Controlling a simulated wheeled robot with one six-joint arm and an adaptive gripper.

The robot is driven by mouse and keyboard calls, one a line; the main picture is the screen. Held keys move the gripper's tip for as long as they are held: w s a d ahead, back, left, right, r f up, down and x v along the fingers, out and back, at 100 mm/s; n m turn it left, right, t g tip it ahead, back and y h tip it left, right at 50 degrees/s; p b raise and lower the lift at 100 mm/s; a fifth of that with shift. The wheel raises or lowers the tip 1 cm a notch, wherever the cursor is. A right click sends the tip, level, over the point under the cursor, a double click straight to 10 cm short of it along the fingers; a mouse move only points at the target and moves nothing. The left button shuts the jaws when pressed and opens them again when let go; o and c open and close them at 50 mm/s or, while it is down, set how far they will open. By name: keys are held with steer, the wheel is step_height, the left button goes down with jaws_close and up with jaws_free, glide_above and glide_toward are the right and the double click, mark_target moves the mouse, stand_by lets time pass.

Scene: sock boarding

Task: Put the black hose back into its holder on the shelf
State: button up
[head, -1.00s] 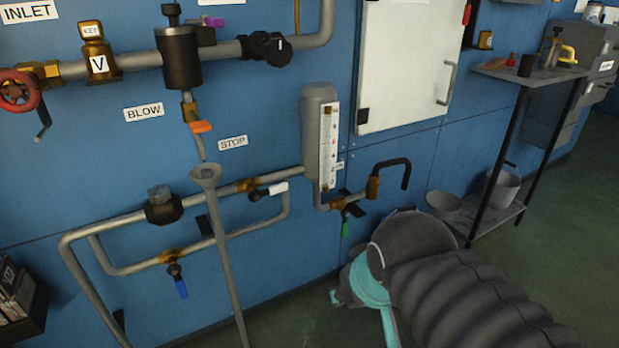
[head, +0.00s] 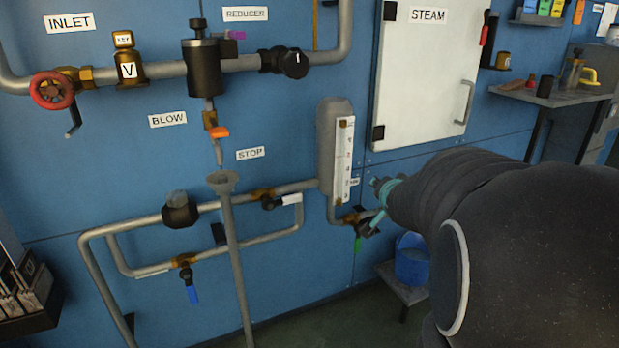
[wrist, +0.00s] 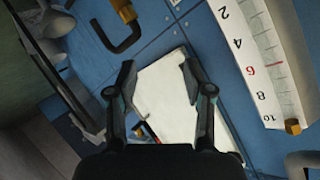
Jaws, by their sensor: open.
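My gripper (head: 377,188) is near the lower end of the wall gauge (head: 343,160) in the head view, partly hidden by my own arm. In the wrist view its two fingers (wrist: 157,72) are spread apart, with nothing between them. The black hose (wrist: 116,49), a short hook shape with a brass end, shows up and left of the fingertips, apart from them. My arm hides it in the head view. The shelf (head: 560,99) stands at the right, with a black cup-like piece (head: 545,86) on it. I cannot tell whether that is the holder.
Pipes with valves run along the blue wall, including a slanted funnel pipe (head: 232,250). A white steam cabinet (head: 425,80) is above my arm. Dark floor is visible at bottom centre.

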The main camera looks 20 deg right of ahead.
steer(key=w+d+f+m+t+y+b, duration=0.1)
steer(key=d+f+m+t, duration=0.2)
steer(key=d, duration=0.5)
steer(key=w+d+f+m+t+y, duration=0.1)
steer(key=d+f+m, duration=0.1)
steer(key=d+f, duration=0.45)
steer(key=x, duration=0.4)
steer(key=r+b+x, duration=0.1)
steer(key=x, duration=0.8)
steer(key=shift+w+a+r, duration=0.2)
steer(key=shift+w+a, duration=0.05)
steer(key=shift+w, duration=0.05)
steer(key=shift+w+d, duration=0.1)
steer(key=shift+w, duration=0.3)
jaws_close()
